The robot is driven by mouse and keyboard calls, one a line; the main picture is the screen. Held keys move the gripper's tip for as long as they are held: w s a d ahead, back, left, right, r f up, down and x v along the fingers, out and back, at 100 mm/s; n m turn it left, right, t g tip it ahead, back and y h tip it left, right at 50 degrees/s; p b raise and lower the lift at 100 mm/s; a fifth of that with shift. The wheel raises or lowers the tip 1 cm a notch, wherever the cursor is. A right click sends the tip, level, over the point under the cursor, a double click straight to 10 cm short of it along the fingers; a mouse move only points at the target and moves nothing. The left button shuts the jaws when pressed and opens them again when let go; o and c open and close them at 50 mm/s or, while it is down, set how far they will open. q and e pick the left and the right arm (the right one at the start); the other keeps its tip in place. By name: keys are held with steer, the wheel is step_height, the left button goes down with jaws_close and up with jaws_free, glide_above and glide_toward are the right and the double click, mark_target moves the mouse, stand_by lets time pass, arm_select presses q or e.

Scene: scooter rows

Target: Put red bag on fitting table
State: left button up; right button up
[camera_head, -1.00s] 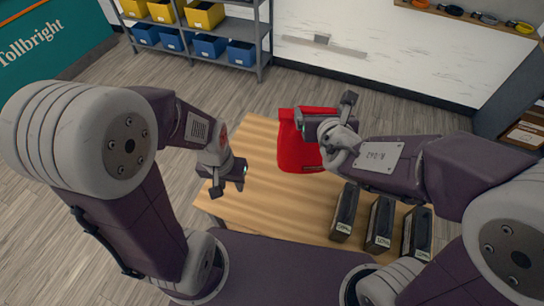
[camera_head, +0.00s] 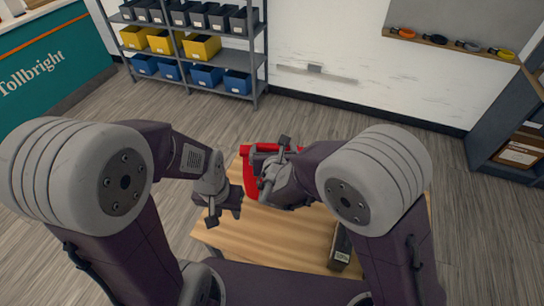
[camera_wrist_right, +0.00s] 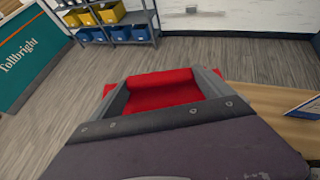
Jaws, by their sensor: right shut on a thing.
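The red bag (camera_head: 250,182) shows at the far left part of the wooden table (camera_head: 245,238), partly hidden behind my right gripper. My right gripper (camera_head: 270,168) is shut on the red bag. In the right wrist view the red bag (camera_wrist_right: 163,90) fills the space between the jaws. I cannot tell whether the bag touches the tabletop. My left gripper (camera_head: 222,207) hangs near the table's left edge, apart from the bag. Its jaw opening is not clear, and I see nothing in it. No label shows whether this table is the fitting table.
A dark box (camera_head: 341,246) stands on the table at the right, beside my right arm. A shelf rack (camera_head: 225,65) with grey, yellow and blue bins stands at the back. A teal counter (camera_head: 45,75) is at the left. Open floor lies between them.

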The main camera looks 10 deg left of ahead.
steer(key=shift+w+a+f, duration=0.1)
steer(key=shift+a+f, duration=0.05)
steer(key=shift+a, duration=0.1)
step_height(320, 180, down, 4)
steer(key=shift+d+r, duration=0.1)
steer(key=shift+r, duration=0.15)
steer(key=shift+f, duration=0.3)
steer(key=shift+f+b, duration=0.1)
steer(key=shift+b, duration=0.25)
steer(key=o, duration=1.8)
